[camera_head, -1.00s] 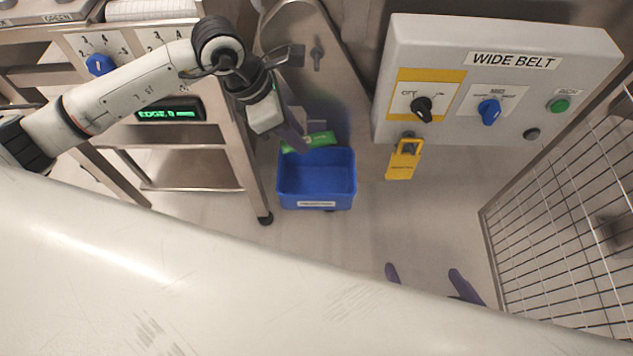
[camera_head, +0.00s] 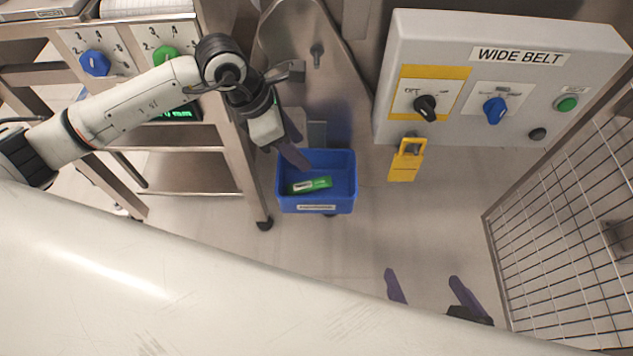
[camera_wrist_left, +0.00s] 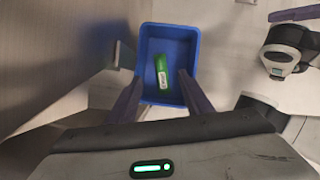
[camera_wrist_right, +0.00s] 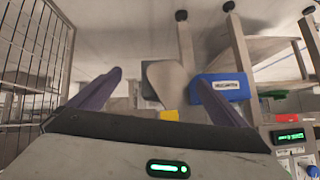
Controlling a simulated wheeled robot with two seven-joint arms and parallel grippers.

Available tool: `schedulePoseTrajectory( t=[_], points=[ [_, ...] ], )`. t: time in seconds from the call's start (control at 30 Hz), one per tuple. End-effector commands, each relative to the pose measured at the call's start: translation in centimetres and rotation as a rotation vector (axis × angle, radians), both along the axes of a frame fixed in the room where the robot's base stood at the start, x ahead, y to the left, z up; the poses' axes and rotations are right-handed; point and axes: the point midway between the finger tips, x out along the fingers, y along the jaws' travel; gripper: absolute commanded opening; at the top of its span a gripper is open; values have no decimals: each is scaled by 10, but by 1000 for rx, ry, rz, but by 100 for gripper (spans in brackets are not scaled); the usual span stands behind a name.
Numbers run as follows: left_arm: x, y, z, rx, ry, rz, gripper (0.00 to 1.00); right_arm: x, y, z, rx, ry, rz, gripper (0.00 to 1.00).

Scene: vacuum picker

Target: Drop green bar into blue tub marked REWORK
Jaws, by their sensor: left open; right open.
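The green bar (camera_head: 311,185) lies inside the blue tub (camera_head: 318,207), on its floor. It also shows inside the tub in the left wrist view (camera_wrist_left: 162,71). The tub has a white label on its front, too small to read for certain. My left gripper (camera_head: 298,148) is open and empty above the tub's back left part, its purple fingers apart from the bar. My right gripper (camera_head: 423,275) is open and empty, low and right of the tub, over clear floor. The tub also shows in the right wrist view (camera_wrist_right: 205,88).
A grey WIDE BELT control box (camera_head: 500,80) with knobs stands at the back right, a yellow padlock (camera_head: 406,162) hanging below. A wire mesh fence (camera_head: 570,210) is at the right. A metal frame with dials (camera_head: 232,160) stands left of the tub.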

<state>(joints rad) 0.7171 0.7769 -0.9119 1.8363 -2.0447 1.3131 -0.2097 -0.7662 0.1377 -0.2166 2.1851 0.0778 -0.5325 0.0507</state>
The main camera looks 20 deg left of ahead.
Motion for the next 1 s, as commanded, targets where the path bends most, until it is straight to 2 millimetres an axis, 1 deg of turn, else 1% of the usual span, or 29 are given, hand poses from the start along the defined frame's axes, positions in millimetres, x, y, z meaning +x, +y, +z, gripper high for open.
schedulePoseTrajectory(
  t=[0.07,0.17,0.4,0.5,0.6,0.77,1.0],
  points=[
    [0,2,4,1,-2,1,46,1,0,1,-1,0,1,97],
    [-2,6,16,2,-3,0,46,2,0,3,-4,-1,2,97],
    [-12,21,60,1,-3,0,46,3,-1,8,-15,2,6,97],
    [-15,27,76,1,-2,1,46,4,-2,11,-19,0,8,97],
    [-18,31,87,1,-1,2,46,4,-2,11,-22,1,10,97],
    [-20,34,95,0,-1,0,46,2,-2,8,-26,8,12,97],
    [-20,34,95,0,0,0,46,1,-3,5,-29,12,13,97]
  ],
)
